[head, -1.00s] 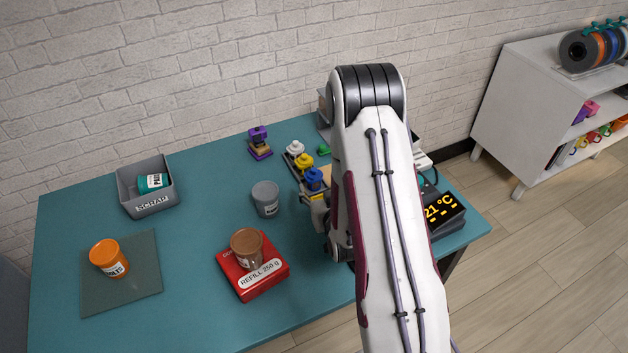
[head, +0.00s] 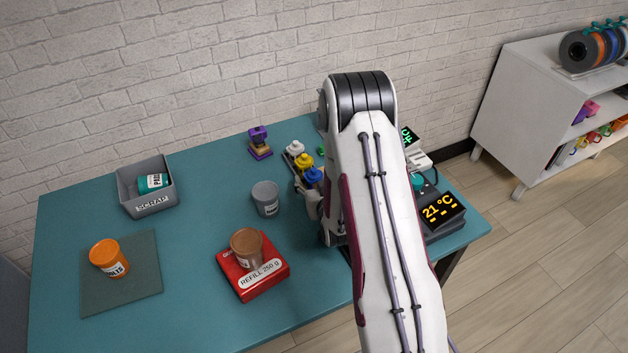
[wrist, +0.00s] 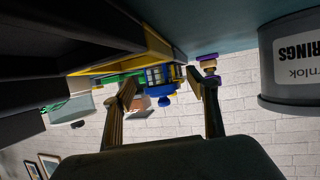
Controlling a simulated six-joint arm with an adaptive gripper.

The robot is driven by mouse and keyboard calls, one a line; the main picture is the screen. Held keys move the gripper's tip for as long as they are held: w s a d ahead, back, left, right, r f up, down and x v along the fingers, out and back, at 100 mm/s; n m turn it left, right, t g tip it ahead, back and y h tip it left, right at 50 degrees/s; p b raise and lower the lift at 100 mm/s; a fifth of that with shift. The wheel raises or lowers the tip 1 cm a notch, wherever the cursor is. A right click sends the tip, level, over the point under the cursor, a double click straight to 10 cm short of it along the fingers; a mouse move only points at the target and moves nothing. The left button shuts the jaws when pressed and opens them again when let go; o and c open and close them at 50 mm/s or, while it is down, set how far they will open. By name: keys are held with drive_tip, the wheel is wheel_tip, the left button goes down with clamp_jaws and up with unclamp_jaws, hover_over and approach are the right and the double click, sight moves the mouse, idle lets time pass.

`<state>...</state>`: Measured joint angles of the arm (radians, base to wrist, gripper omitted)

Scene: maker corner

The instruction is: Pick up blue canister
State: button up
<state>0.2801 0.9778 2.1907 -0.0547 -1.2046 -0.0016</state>
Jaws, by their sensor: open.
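A small blue item (head: 313,177) stands at the front of a short row with a yellow and a white one; it is the only clearly blue thing on the table. I cannot tell whether it is the blue canister. In the wrist view, which is upside down, a blue item (wrist: 156,88) appears beyond and between the fingers, apparently not gripped. My gripper (wrist: 162,80) is open. In the head view my arm hides most of the gripper, close to the row's right side.
A grey canister (head: 266,198) stands left of the row. A brown canister (head: 246,245) sits on a red box (head: 232,278). An orange canister (head: 108,257) rests on a mat (head: 145,285). A scrap bin (head: 128,198) holds a teal canister (head: 152,183). A purple-topped item (head: 258,142) stands behind.

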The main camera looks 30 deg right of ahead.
sight(315, 177)
drive_tip(key=c, duration=1.6)
drive_tip(key=shift+o, duration=0.2)
drive_tip(key=shift+r, duration=0.1)
drive_tip(key=shift+r, duration=4.95)
